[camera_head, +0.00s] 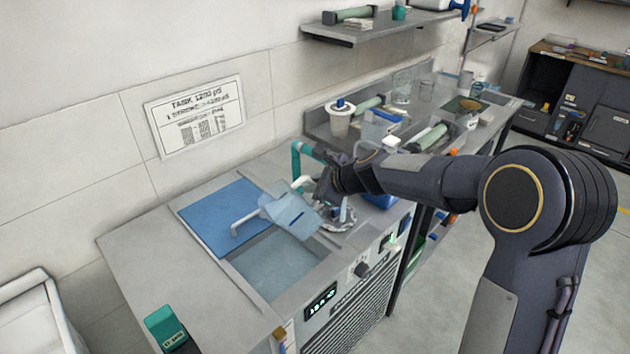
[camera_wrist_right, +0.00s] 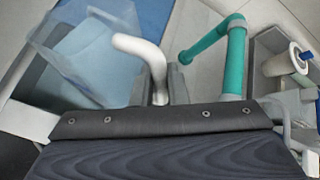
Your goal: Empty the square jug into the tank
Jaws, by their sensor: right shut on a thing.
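The square jug (camera_head: 292,212) is clear and bluish, and hangs tilted above the tank. It also shows in the wrist view (camera_wrist_right: 95,60), left of my fingers. My right gripper (camera_head: 322,190) is shut on the jug's white handle (camera_wrist_right: 150,52), which shows between the fingers. The tank (camera_head: 275,268) is a rectangular opening in the grey bench, with a blue-grey surface inside. A blue panel (camera_head: 222,212) lies beside the opening on the wall side. Whether liquid is left in the jug cannot be told. My left gripper is not in view.
A teal pipe (camera_head: 297,160) rises close behind the jug and my right gripper. A white pot with a blue top (camera_head: 341,118) and other ware stand on the back bench. A green-capped container (camera_head: 165,328) is at the front left.

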